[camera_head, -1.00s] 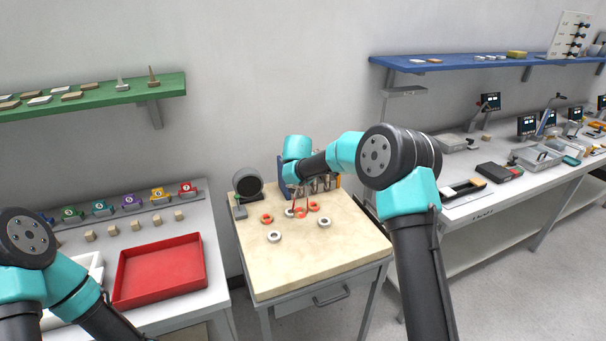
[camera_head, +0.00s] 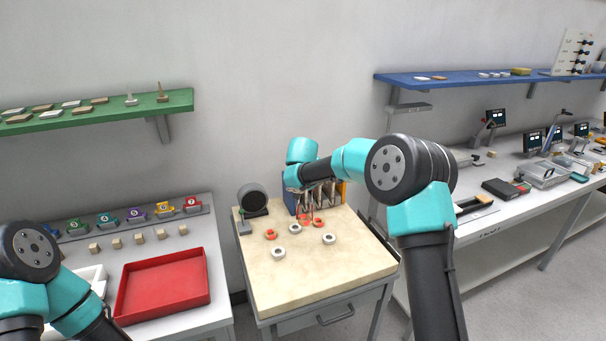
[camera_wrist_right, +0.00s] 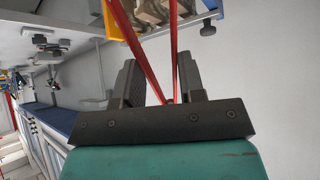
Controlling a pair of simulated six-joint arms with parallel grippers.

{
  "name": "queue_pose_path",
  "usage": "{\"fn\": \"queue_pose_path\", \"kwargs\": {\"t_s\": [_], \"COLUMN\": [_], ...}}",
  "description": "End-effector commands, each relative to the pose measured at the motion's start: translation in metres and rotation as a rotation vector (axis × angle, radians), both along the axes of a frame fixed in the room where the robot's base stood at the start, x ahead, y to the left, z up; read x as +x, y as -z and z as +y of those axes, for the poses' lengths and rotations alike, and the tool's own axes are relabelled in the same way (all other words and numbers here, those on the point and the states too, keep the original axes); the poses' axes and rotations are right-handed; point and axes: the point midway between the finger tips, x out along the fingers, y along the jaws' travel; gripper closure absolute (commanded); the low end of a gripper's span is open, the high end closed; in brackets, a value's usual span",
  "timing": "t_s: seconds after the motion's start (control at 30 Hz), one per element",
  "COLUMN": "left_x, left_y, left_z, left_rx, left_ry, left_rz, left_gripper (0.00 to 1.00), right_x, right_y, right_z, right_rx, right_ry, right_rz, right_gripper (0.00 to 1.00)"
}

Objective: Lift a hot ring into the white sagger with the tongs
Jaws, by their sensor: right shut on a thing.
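My right gripper (camera_wrist_right: 160,75) is shut on the red tongs (camera_wrist_right: 173,40), which run up between its fingers in the right wrist view. In the head view the tongs (camera_head: 312,208) reach down to the orange rings on the pale tabletop. Two orange rings, one (camera_head: 305,223) at the tongs and one (camera_head: 319,223) beside it, lie close together; I cannot tell whether the tongs grip one. Another orange ring (camera_head: 271,234) lies further left. A white tray, perhaps the sagger (camera_head: 95,272), stands left of the red tray, partly behind my left arm. My left gripper is out of view.
Several pale rings (camera_head: 278,254) lie on the small table (camera_head: 300,280). A round dark object (camera_head: 252,197) stands at its back left, and a blue rack (camera_head: 290,198) at its back. The red tray (camera_head: 165,285) is on the left table. A gap separates the two tables.

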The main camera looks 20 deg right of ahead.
Motion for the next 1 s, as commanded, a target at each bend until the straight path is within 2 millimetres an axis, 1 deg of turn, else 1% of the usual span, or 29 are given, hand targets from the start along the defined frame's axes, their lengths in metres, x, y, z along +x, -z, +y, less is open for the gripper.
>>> {"fn": "queue_pose_path", "kwargs": {"t_s": [0.17, 0.27, 0.37, 0.53, 0.67, 0.7, 0.8, 0.9, 1.0], "left_x": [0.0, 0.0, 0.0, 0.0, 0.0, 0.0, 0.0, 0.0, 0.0], "left_y": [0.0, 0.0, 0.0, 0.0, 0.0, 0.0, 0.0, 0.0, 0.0], "left_z": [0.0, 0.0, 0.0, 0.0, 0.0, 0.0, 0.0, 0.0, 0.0], "left_rx": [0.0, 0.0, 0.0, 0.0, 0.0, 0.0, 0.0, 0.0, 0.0], "left_ry": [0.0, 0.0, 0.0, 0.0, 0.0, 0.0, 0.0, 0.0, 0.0], "left_rz": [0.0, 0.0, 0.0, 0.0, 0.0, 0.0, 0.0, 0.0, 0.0], "left_gripper": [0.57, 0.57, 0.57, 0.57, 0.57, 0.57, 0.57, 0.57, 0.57], "right_x": [-0.022, -0.042, -0.069, -0.124, -0.171, -0.186, -0.219, -0.244, -0.258], "right_y": [-0.014, -0.023, -0.033, -0.044, -0.048, -0.048, -0.048, -0.046, -0.045], "right_z": [0.002, 0.004, 0.006, 0.014, 0.022, 0.024, 0.03, 0.035, 0.038], "right_rx": [-0.008, -0.013, -0.015, -0.015, -0.01, -0.007, -0.002, 0.003, 0.008], "right_ry": [-0.041, -0.074, -0.117, -0.201, -0.266, -0.287, -0.333, -0.365, -0.384], "right_rz": [-0.009, -0.014, -0.019, -0.021, -0.016, -0.014, -0.006, 0.001, 0.005], "right_gripper": [1.0, 1.0, 1.0, 1.0, 1.0, 1.0, 1.0, 1.0, 1.0]}}
